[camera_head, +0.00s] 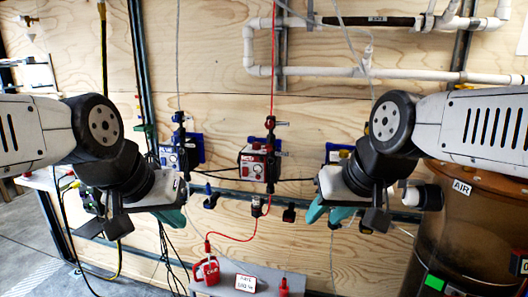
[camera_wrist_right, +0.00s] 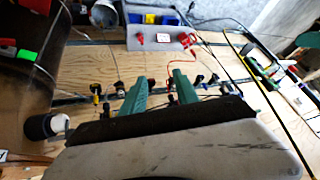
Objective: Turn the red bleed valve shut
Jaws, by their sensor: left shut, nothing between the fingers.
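A red valve unit (camera_head: 258,163) is mounted on the plywood wall near the middle, with a red fitting (camera_head: 270,122) above it on a red line. I cannot tell which small red part is the bleed valve. My left gripper (camera_head: 175,217) is shut and empty, left of and below the red unit. My right gripper (camera_head: 324,221) is open, right of and below it; its green fingers stand apart in the right wrist view (camera_wrist_right: 160,78), with nothing seen between them. Neither gripper appears to touch the red unit.
Blue units (camera_head: 182,152) flank the red one. A grey shelf (camera_head: 232,272) below carries a red handled object (camera_head: 207,270) and a small red object (camera_head: 283,288). A brown tank (camera_head: 465,235) stands at right. White pipes (camera_head: 330,71) run above.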

